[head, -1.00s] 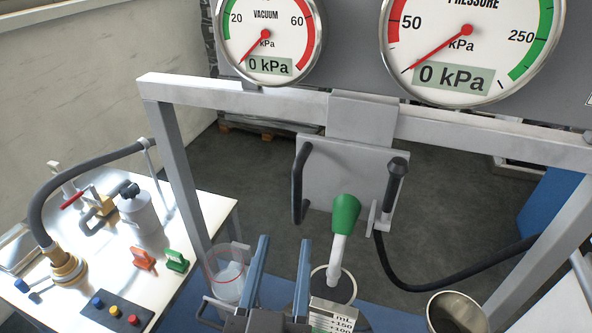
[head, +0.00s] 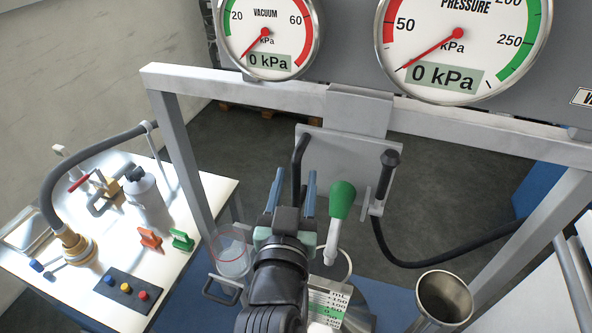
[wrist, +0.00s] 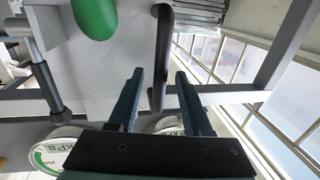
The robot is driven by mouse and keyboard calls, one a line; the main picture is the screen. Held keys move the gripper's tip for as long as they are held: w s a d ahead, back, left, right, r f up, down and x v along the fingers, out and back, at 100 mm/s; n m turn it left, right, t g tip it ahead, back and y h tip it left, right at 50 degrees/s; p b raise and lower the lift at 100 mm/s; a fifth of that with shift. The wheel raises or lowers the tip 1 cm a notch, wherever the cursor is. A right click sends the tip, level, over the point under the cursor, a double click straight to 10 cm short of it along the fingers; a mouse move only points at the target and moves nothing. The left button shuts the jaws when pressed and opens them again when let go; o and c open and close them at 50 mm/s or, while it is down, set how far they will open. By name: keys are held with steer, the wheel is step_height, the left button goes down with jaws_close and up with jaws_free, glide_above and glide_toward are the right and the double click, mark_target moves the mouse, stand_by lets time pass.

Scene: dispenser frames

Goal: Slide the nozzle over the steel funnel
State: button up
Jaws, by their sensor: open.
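The nozzle has a green head (head: 342,200) and a white spout pointing down. It hangs from a grey carriage plate (head: 345,150) on the crossbar, and its green end also shows in the wrist view (wrist: 95,15). The plate has a black handle on each side, the left one (head: 299,150) and the right one (head: 386,180). The steel funnel (head: 444,290) stands to the right of the nozzle, lower down. My gripper (head: 293,185) is open at the left handle. In the wrist view the handle (wrist: 160,55) lies between the open fingers (wrist: 159,74); contact cannot be told.
A graduated measuring jug (head: 330,297) stands below the nozzle. A clear beaker (head: 232,255) is at the left post. A black hose (head: 440,258) loops from the right handle side. The crossbar (head: 420,125) spans above. A white bench (head: 100,250) with fittings is left.

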steer(key=shift+w, duration=0.35)
jaws_close()
stand_by(1.3)
